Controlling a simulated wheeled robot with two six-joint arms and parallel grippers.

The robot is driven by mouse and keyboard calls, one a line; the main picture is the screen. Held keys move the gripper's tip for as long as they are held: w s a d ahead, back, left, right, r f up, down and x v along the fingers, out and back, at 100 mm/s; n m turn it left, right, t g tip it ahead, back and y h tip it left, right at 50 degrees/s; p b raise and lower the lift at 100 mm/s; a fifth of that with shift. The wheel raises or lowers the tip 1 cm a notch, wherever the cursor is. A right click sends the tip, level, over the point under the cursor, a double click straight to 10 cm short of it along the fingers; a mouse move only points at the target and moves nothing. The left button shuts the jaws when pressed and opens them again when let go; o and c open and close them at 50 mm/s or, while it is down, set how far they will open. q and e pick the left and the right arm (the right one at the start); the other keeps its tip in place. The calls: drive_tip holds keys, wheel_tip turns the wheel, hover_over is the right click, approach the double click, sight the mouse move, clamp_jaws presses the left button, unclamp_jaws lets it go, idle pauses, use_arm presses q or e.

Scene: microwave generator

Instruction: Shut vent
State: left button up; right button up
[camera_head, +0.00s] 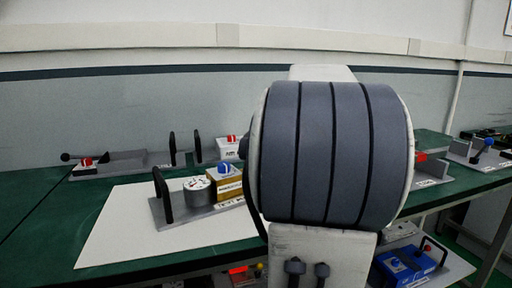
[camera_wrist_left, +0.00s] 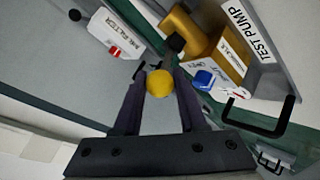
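Beyond the fingertips is the grey test pump base (camera_wrist_left: 258,64), with a brass cylinder (camera_wrist_left: 184,30) and a boxed valve with a blue knob (camera_wrist_left: 204,79). In the head view, the test pump unit's base (camera_head: 170,212) shows left of my arm, which hides its right part. My right gripper is not in view.
A green workbench (camera_head: 40,200) carries a white mat (camera_head: 115,235). A white air filter box (camera_head: 228,148) with a red knob stands behind the pump. A black U-handle (camera_head: 161,194) rises at the pump's left. More units (camera_head: 405,262) sit below at right.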

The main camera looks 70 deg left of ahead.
use_arm(q)
drive_tip(key=o, duration=0.3)
drive_tip(key=v, duration=1)
drive_tip(key=shift+d+r, duration=0.15)
drive_tip(key=shift+d, duration=0.05)
